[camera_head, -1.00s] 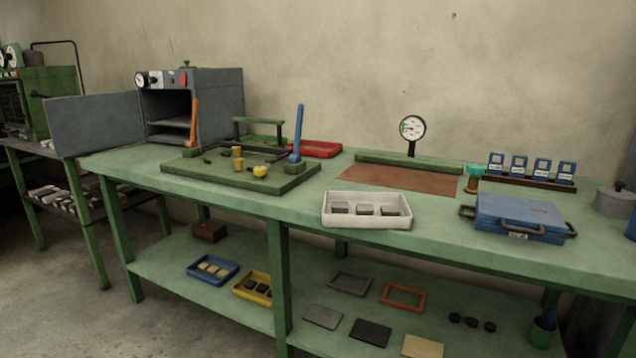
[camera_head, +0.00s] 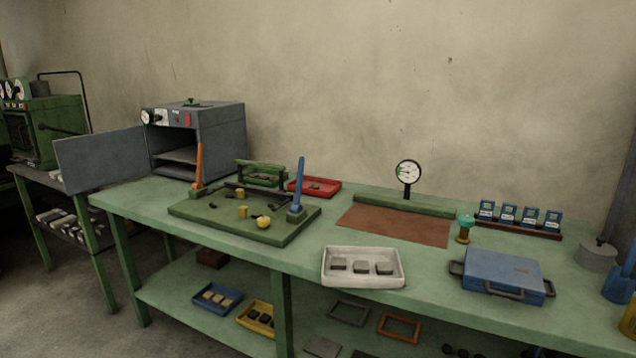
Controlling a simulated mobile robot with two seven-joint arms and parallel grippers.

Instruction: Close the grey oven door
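The grey oven (camera_head: 222,138) stands at the far left end of the green workbench, against the wall. Its grey door (camera_head: 102,160) is swung wide open to the left and sticks out past the bench's left edge. The oven's cavity (camera_head: 178,152) is exposed, with a shelf inside. A dial and a red switch sit on the panel above the opening. Neither of my grippers shows in the head view.
The green workbench (camera_head: 290,264) carries a green board (camera_head: 215,222) with an orange and a blue lever in front of the oven. A white tray (camera_head: 362,282) and blue case (camera_head: 503,290) lie farther right. A green machine (camera_head: 55,125) stands on a side table behind the door.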

